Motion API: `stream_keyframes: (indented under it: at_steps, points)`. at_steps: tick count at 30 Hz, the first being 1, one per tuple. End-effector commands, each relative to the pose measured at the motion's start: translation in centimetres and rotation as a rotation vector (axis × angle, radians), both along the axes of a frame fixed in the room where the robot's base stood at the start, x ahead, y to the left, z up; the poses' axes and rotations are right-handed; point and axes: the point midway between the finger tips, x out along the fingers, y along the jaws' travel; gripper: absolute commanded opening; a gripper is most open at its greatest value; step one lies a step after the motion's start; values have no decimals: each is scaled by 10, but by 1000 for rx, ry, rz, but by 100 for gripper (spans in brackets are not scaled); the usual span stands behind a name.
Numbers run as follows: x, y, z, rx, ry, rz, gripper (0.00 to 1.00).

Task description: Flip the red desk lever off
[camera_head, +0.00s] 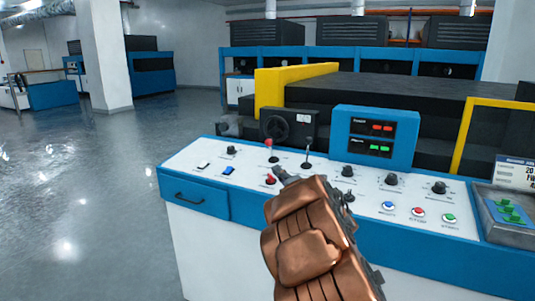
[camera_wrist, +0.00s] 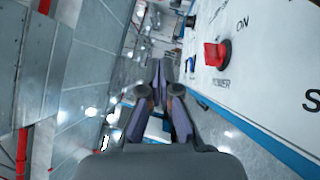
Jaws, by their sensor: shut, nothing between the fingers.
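On the white control desk top (camera_head: 190,157) stands a lever with a red ball tip (camera_head: 268,143); it looks upright. Nearer the front edge is a small red switch (camera_head: 270,179). The wrist view shows this red switch (camera_wrist: 217,53) on the right, with the words "ON" and "POWER" by it; I cannot tell its exact setting. My gripper (camera_head: 280,173) is over the desk, its tips close to the right of the red switch in the head view. The wrist view shows my gripper (camera_wrist: 159,68) shut and empty, apart from the switch.
A black-tipped lever (camera_head: 307,150) stands right of the red-tipped one. Black knobs and coloured buttons (camera_head: 418,212) lie further right. A blue display box (camera_head: 375,138) rises behind them. A grey tray (camera_head: 512,215) is at the right end. The floor at left is open.

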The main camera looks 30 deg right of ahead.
Motion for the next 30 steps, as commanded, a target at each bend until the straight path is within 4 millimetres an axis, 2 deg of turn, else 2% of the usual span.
stream_keyframes:
  at_steps: [6,14,30]
  points:
    - [-6,-12,0,-3,-1,-16,0]
    - [-2,-14,1,-2,-1,-19,0]
    - [63,-15,13,0,-2,-14,0]
